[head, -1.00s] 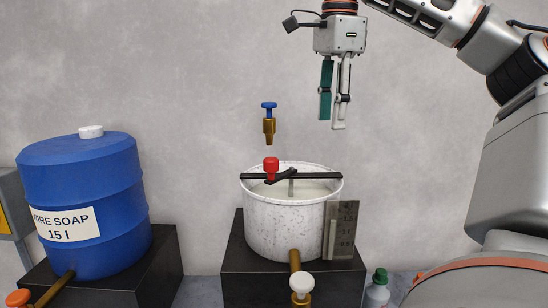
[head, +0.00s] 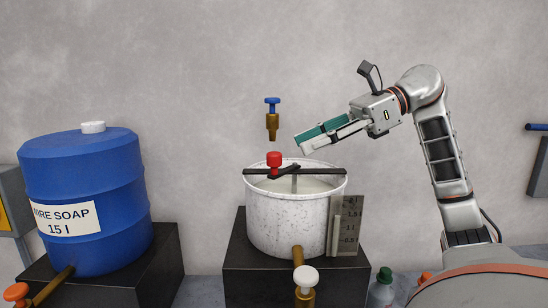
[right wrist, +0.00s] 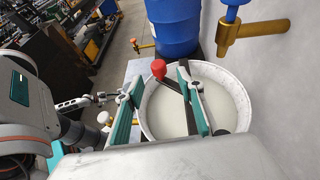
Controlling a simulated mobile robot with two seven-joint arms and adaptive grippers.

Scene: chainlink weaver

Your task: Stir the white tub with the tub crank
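The white tub (head: 285,222) stands on a black block and holds pale liquid. A dark bar crosses its rim. The tub crank, a dark arm with a red knob (head: 274,159), sits on top of that bar, its knob upright. My right gripper (head: 303,144) is tilted down to the left, just above and right of the knob. In the right wrist view its teal-padded fingers are wide apart, with the red knob (right wrist: 158,68) between and beyond their tips; no contact shows. A grey jointed part (right wrist: 85,102) at the left there may be my left arm; its fingers are unclear.
A blue tap (head: 272,119) on the wall hangs just above the knob, close to my right fingers. A blue soap drum (head: 85,180) stands left. A brass tap with a white knob (head: 305,282) projects from the tub's front; a level gauge (head: 347,225) is at its right.

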